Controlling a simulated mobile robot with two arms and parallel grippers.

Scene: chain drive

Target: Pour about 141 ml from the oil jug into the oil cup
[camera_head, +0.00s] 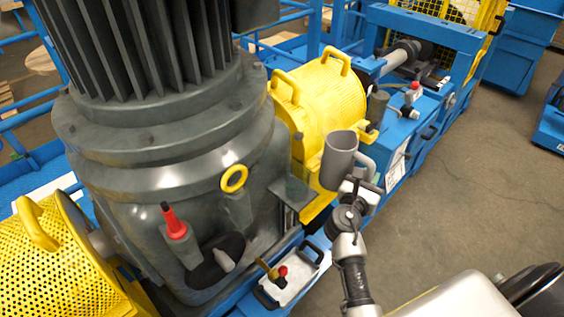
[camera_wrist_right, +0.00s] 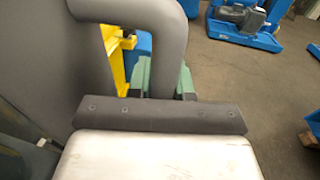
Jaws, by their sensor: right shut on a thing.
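The oil jug (camera_head: 337,163) is a grey, open-topped vessel with a side handle. It is held in the air beside the yellow perforated guard and looks roughly upright; its contents are not visible. My right gripper (camera_head: 362,186) is shut on its handle. In the right wrist view the jug wall (camera_wrist_right: 35,65) fills the left side and the greenish fingers (camera_wrist_right: 166,78) sit around the handle. My left gripper is not in view.
The large grey gear housing (camera_head: 150,175) with a yellow ring (camera_head: 234,178) stands at the left. The yellow guard (camera_head: 322,95) rises behind the jug. A white tray (camera_head: 292,285) with small items lies below. Open floor (camera_head: 470,190) is on the right.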

